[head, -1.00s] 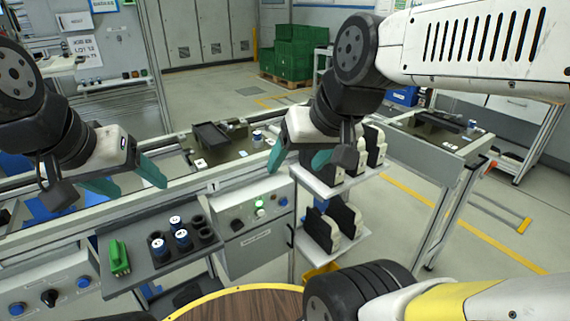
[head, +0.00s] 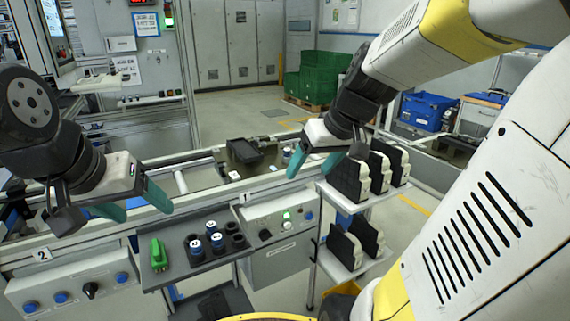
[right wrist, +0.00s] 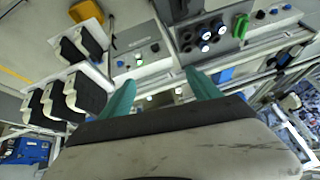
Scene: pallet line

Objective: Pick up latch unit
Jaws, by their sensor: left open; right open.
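Black-and-white housings, which look like the latch units, stand upright on a two-level white rack. Three are on the top shelf, the front one (head: 346,181) nearest my right gripper, and two are on the lower shelf (head: 343,247). They also show at the left of the right wrist view (right wrist: 76,95). My right gripper (head: 316,167) is open and empty, left of the top-shelf housings and apart from them in the picture. Its teal fingers also show in the right wrist view (right wrist: 160,92). My left gripper (head: 134,203) is open and empty above the conveyor edge at left.
A grey tray (head: 185,271) holds a green part (head: 159,255) and several blue-and-white cylinders (head: 195,246). A control box (head: 275,252) stands between tray and rack. A black fixture (head: 243,150) sits on the conveyor behind. Green crates (head: 322,77) and a blue bin (head: 427,111) are farther back.

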